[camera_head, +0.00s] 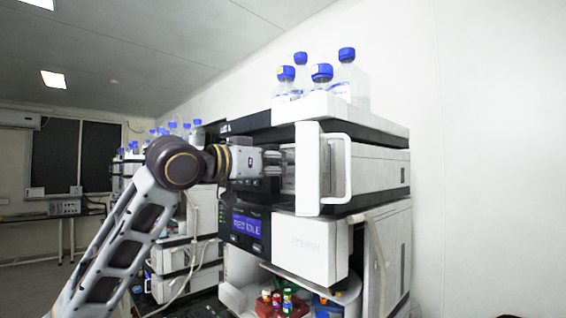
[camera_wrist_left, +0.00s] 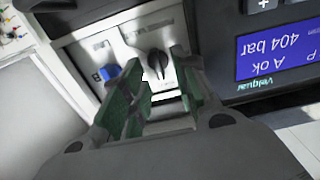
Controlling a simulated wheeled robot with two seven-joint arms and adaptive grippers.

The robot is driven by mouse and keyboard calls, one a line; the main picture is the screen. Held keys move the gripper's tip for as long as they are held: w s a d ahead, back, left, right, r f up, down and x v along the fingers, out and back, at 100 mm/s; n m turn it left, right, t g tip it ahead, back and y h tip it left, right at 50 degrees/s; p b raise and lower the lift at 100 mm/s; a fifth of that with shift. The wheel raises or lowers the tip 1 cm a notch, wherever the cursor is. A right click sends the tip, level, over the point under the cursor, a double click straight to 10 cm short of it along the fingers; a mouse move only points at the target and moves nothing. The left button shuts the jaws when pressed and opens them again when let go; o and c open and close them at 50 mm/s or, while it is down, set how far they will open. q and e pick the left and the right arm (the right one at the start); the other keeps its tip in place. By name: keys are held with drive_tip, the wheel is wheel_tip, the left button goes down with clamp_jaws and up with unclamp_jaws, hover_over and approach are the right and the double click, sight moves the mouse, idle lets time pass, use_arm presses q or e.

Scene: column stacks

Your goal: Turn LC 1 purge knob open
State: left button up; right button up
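A black knob (camera_wrist_left: 157,62) sits on a light grey panel (camera_wrist_left: 95,45) in the left wrist view. It lies between the tips of my left gripper's green-padded fingers (camera_wrist_left: 158,80), which are open with a gap on both sides. I cannot tell how deep the fingers reach or whether they touch the knob. In the head view my left gripper (camera_head: 276,160) is at the front of the column stack (camera_head: 375,165), partly behind an open white door (camera_head: 309,170). The knob is hidden there. My right gripper is in neither view.
A blue knob (camera_wrist_left: 108,72) is left of the black one. A blue display (camera_wrist_left: 280,52), upside down, reads 404 bar. Blue-capped bottles (camera_head: 347,80) stand on the stack, and another display (camera_head: 247,226) is below my gripper. Small coloured vials (camera_head: 287,300) sit lower down.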

use_arm(q)
drive_tip(key=shift+w+d, duration=0.3)
drive_tip(key=c, duration=0.6)
clamp_jaws()
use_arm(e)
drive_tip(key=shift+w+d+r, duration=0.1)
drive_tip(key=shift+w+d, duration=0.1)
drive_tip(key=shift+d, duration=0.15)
